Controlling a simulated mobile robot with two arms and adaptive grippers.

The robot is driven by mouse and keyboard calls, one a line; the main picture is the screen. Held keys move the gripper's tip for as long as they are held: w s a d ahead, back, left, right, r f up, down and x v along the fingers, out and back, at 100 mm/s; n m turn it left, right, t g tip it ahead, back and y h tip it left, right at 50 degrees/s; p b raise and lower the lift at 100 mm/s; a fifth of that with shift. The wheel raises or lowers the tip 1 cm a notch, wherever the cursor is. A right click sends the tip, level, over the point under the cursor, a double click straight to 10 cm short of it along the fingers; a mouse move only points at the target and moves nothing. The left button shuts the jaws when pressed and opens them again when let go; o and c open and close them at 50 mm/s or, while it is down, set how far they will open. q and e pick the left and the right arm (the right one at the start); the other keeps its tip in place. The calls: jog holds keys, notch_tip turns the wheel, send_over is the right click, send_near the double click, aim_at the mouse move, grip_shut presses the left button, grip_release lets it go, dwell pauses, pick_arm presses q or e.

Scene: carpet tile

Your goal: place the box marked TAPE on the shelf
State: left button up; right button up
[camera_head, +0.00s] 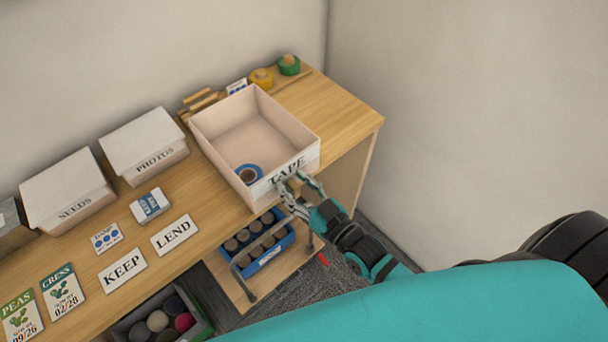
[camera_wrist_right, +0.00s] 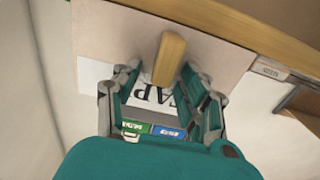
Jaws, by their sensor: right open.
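The TAPE box (camera_head: 208,140) is an open, pale box near the right end of the wooden table, its TAPE label facing front. A blue tape roll (camera_head: 249,174) lies inside. My right gripper (camera_head: 299,183) is at the label end of the box. In the right wrist view my open fingers (camera_wrist_right: 158,80) stand on either side of a wooden handle-like piece (camera_wrist_right: 170,58), in front of the partly hidden label (camera_wrist_right: 155,97). I cannot tell whether they touch it. A low wooden shelf-like board (camera_head: 236,293) shows under the table edge. My left gripper is not in view.
Lidded SEEDS (camera_head: 66,188) and PHOTOS (camera_head: 144,145) boxes stand left. KEEP (camera_head: 123,270) and LEND (camera_head: 174,235) cards lie in front. Yellow (camera_head: 261,78) and green (camera_head: 289,65) rolls sit behind the box. A blue caddy (camera_head: 264,258) is below the table edge.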

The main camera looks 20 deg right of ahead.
jog(key=shift+f, duration=0.15)
jog(key=b+v, duration=0.2)
jog(key=v, duration=0.1)
jog(key=f+b+v, duration=0.1)
jog(key=v, duration=0.1)
jog(key=shift+s+a, duration=0.3)
jog(key=b+v, duration=0.2)
jog(key=v, duration=1)
jog(key=shift+r+b, duration=0.35)
jog(key=shift+r, duration=0.1)
